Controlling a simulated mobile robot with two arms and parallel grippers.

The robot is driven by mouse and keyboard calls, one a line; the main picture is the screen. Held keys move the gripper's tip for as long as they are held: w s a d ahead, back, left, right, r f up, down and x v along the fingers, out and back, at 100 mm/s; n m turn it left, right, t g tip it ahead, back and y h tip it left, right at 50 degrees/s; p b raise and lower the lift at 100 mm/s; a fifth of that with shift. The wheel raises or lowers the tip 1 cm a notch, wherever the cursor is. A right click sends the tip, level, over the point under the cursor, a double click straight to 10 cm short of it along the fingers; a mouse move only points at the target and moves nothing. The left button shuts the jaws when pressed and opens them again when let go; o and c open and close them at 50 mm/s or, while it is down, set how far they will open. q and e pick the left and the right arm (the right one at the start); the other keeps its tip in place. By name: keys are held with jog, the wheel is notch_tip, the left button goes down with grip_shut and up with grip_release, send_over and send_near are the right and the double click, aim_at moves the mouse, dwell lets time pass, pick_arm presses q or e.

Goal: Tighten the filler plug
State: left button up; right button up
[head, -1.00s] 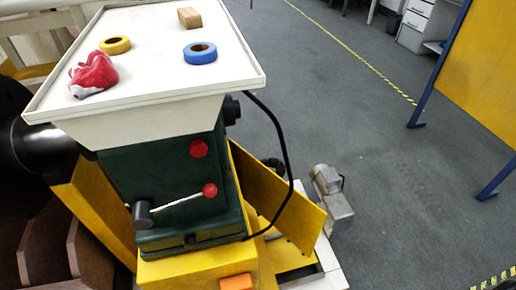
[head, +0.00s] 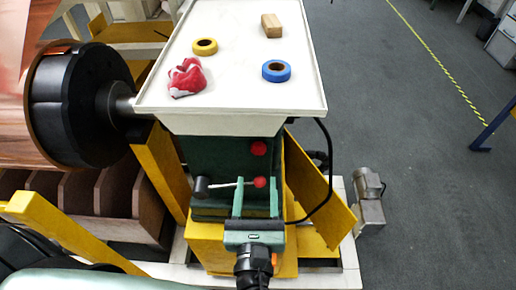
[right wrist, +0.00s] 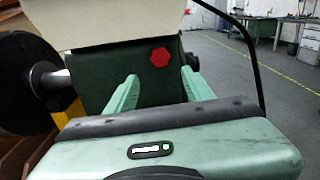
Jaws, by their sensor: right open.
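The filler plug looks to be the red hexagonal plug (head: 259,148) on the front of the dark green housing (head: 212,160), below the white tray top. It also shows in the right wrist view (right wrist: 160,57), just above and between the fingers. My right gripper (head: 256,184) is open and empty in front of the housing, lower than the plug in the head view. Its two green fingers point at the housing in the right wrist view (right wrist: 160,78). I cannot tell whether they touch anything. My left gripper is not in view.
The tray top (head: 228,85) overhangs the housing and holds tape rolls, a red cloth and a wooden block. A black cable (head: 328,165) hangs at the right.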

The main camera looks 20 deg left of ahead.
aim_at(258, 150)
jog(key=x, duration=0.2)
jog(key=r+p+x, duration=0.1)
jog(key=x, duration=0.1)
jog(key=p+x, duration=0.1)
jog(key=x, duration=0.1)
jog(key=shift+w+r, duration=0.25)
jog(key=shift+w+a+f, duration=0.1)
jog(key=shift+w+a, duration=0.1)
jog(key=shift+w, duration=0.35)
grip_shut()
